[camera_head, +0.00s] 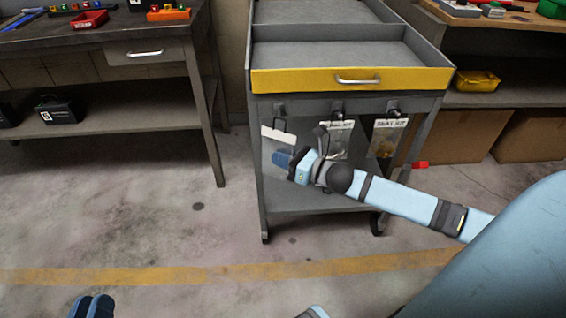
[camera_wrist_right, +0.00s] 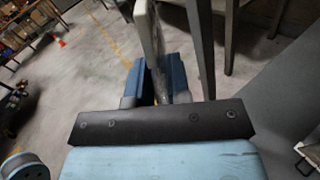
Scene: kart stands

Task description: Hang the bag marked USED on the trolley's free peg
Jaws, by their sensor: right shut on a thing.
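The grey trolley (camera_head: 350,103) has a yellow front drawer and a row of pegs below it. A clear bag with a white header (camera_head: 278,135) is at the left peg (camera_head: 280,109); its dark loop shows close to that peg, but I cannot tell whether it rests on it. My right gripper (camera_head: 283,160) is shut on this bag, which shows edge-on between the fingers in the right wrist view (camera_wrist_right: 153,45). A second bag (camera_head: 337,127) is at the middle peg, partly behind my arm. A third bag (camera_head: 388,128) hangs on the right peg. I cannot read USED on any header. My left gripper (camera_head: 92,305) appears shut and empty.
A workbench (camera_head: 95,45) with a lower shelf stands at the left. A shelf unit with cardboard boxes (camera_head: 455,140) and a yellow bin (camera_head: 477,81) stands at the right. The floor in front of the trolley is clear, crossed by a yellow line (camera_head: 180,274).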

